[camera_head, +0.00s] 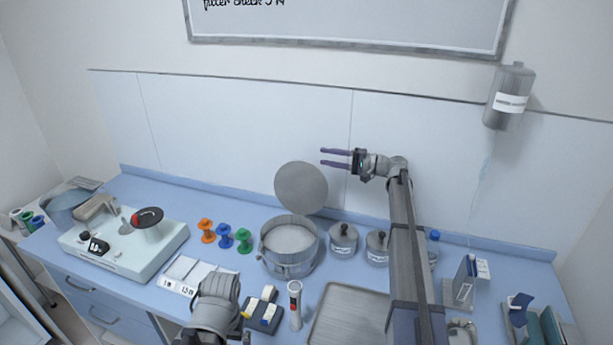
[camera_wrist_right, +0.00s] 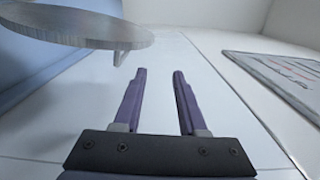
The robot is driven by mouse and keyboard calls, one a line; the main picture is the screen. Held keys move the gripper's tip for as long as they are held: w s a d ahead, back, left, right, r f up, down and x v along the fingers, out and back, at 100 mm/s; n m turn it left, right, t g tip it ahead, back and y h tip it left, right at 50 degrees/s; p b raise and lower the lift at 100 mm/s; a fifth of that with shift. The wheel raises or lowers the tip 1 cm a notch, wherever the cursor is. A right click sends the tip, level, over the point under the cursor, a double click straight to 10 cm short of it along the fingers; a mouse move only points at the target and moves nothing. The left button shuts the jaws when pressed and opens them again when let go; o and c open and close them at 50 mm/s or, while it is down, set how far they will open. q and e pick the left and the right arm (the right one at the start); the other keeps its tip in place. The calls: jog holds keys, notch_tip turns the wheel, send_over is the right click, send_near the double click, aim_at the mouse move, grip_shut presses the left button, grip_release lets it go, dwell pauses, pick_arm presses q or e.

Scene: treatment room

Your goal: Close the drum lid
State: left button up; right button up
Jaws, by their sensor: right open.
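The drum (camera_head: 288,250) is a round grey metal container standing on the blue counter. Its round grey lid (camera_head: 301,187) stands raised at the drum's back edge, so the drum is open. My right gripper (camera_head: 322,157) is open and empty, above and to the right of the lid, with its purple fingers pointing left. In the right wrist view the lid (camera_wrist_right: 85,26) shows at the upper left, apart from the open fingers (camera_wrist_right: 159,72). My left arm shows at the bottom of the head view, but its gripper fingers are not visible.
Two small lidded pots (camera_head: 342,240) stand right of the drum. Orange, blue and green spools (camera_head: 225,236) stand to its left. A metal tray (camera_head: 345,318) and a white-and-red cylinder (camera_head: 295,304) are in front. A grey canister (camera_head: 508,96) hangs at the upper right.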

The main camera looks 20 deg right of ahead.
aim_at(306, 170)
notch_tip(306, 170, down, 6)
jog(key=b, duration=0.5)
jog(key=shift+f, duration=0.1)
jog(key=x, duration=0.7)
jog(key=shift+w+a, duration=0.2)
jog(key=shift+a, duration=0.15)
grip_shut()
jog(key=shift+s, duration=0.1)
dwell(0.9)
